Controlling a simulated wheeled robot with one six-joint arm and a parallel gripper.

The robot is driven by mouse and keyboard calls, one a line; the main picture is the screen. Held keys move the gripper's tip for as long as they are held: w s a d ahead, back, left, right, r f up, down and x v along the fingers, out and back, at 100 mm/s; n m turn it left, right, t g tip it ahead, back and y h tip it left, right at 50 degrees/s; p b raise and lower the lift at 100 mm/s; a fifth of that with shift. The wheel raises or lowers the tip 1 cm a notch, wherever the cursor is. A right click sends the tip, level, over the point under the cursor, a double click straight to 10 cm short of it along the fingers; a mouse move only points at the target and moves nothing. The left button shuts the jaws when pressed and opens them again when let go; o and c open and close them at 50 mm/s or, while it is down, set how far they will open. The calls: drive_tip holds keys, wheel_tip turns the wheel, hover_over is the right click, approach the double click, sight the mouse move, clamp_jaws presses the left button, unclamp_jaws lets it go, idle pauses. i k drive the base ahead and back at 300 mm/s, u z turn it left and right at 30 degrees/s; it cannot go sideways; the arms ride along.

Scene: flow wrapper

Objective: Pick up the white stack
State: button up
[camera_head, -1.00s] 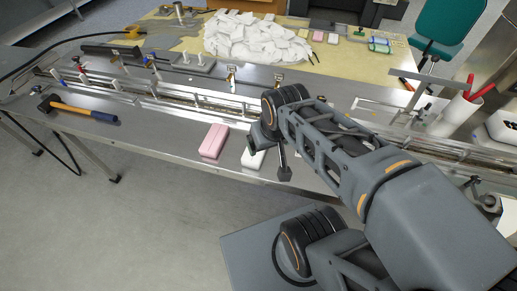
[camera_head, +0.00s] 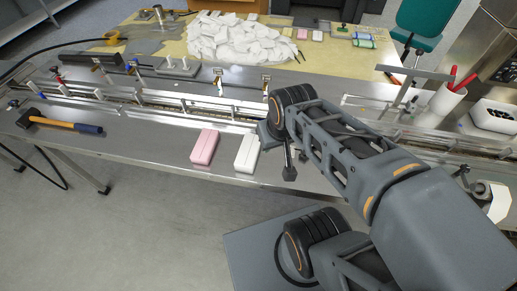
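The white stack (camera_head: 247,153) is a white block lying on the metal table's front ledge, fully in view. A pink stack (camera_head: 205,148) lies just left of it, with a small gap between them. My gripper (camera_head: 288,168) is just right of the white stack and apart from it, pointing down near the ledge. One dark finger shows; the rest is hidden behind my wrist and arm, so its opening cannot be made out.
A conveyor channel with rails (camera_head: 195,105) runs behind the stacks. A hammer (camera_head: 60,122) lies at the left on the ledge. A heap of white packets (camera_head: 235,38) is at the back. A white cup with red-handled tools (camera_head: 445,98) stands at right.

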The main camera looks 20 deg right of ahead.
sight(249, 153)
drive_tip(key=z, duration=2.1)
drive_tip(key=k, duration=2.3)
drive_tip(key=u, duration=1.4)
drive_tip(key=i, duration=1)
